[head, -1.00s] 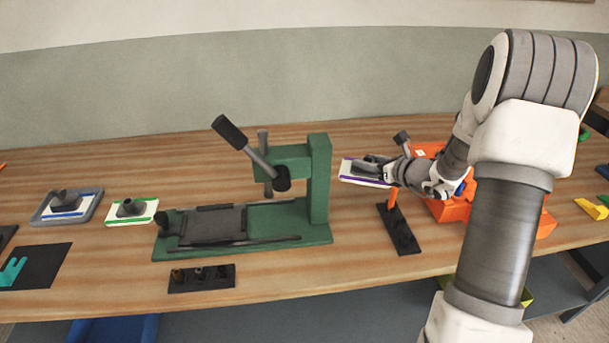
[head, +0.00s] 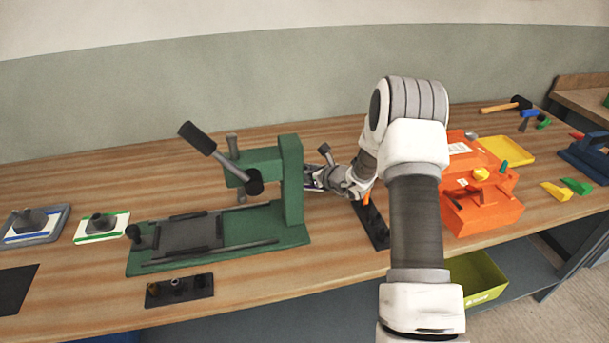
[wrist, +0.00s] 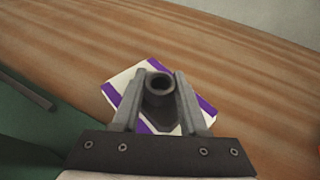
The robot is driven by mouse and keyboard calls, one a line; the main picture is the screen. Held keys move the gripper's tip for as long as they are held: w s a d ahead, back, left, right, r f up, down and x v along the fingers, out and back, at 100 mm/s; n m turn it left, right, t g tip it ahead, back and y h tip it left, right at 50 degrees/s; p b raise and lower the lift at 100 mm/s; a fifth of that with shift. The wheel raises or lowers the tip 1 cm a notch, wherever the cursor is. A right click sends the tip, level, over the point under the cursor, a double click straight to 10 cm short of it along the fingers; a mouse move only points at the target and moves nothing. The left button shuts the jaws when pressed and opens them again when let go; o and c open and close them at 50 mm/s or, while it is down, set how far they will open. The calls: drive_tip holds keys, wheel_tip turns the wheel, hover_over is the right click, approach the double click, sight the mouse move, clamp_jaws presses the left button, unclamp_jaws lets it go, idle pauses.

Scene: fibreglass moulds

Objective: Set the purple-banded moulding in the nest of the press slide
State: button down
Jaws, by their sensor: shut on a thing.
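The purple-banded moulding (wrist: 130,92) shows in the wrist view as a white plate with purple bands and a dark hollow knob. My gripper (wrist: 160,82) is shut on that knob, with one finger on each side. In the head view my gripper (head: 314,178) is just right of the green press post, which hides the moulding. The green press (head: 292,200) stands on the bench with its dark lever raised to the left. Its slide (head: 190,235), a grey plate with dark raised edges, lies on the left of the base and looks empty.
A green-banded moulding (head: 122,226) lies left of the press, and a blue-banded one sits in a grey tray (head: 62,216). A dark peg rack (head: 180,291) is in front. An orange toolbox (head: 485,205) stands right of my arm. Bench behind the press is clear.

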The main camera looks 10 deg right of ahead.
drive_tip(key=shift+f, duration=1)
drive_tip(key=shift+f, duration=0.2)
drive_tip(key=shift+c, duration=2.2)
unclamp_jaws()
drive_tip(key=shift+r, duration=0.1)
